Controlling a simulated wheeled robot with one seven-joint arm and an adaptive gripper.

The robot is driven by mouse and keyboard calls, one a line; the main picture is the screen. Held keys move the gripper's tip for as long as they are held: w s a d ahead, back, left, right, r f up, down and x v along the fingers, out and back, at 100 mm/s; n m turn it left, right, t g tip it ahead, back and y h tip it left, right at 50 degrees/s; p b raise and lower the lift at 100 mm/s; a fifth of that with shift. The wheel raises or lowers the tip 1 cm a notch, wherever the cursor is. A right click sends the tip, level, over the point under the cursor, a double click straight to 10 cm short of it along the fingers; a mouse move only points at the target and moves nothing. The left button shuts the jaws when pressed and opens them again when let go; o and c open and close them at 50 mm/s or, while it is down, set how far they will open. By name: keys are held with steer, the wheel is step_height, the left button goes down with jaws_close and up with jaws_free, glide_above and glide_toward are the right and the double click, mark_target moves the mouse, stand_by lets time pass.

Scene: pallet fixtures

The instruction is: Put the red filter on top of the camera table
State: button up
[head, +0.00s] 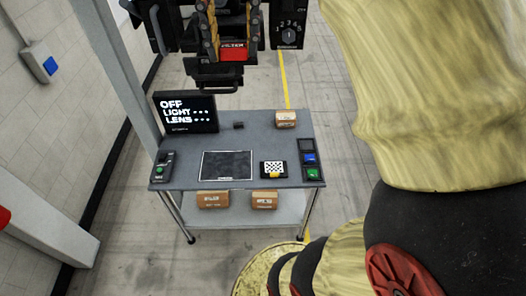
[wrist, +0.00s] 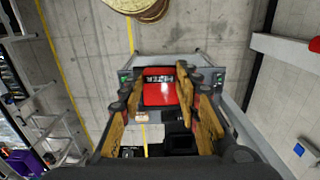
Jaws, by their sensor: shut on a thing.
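My gripper (head: 233,42) is at the top of the head view, pointing down, with its fingers shut on the sides of the red filter (head: 234,55). The filter is a red block marked "FILTER"; it also shows between the fingers in the wrist view (wrist: 160,90). The filter is held in the air, apart from the grey camera table (head: 255,142). In the head view the table stands below the gripper in the picture. In the wrist view the gripper and filter hide much of the table.
On the table are a black screen (head: 186,113) reading "OFF LIGHT LENS", a dark mat (head: 227,165), a checkered card (head: 274,169), a green-button box (head: 162,167), a button panel (head: 309,159) and a small carton (head: 286,119). Two cartons lie on the lower shelf. A grey post (head: 120,75) stands left.

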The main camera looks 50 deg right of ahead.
steer(key=w+a+f+n, duration=0.3)
steer(key=w+f, duration=0.6)
steer(key=f, duration=1.1)
steer(key=w+a+f+n, duration=0.3)
steer(key=w+a+f, duration=0.2)
steer(key=f, duration=1.6)
steer(key=w+a+f+n, duration=0.3)
steer(key=w+f, duration=0.9)
steer(key=f, duration=0.8)
steer(key=shift+w+a+f+n, duration=0.35)
steer(key=shift+a+f+n, duration=0.05)
steer(key=shift+a, duration=0.1)
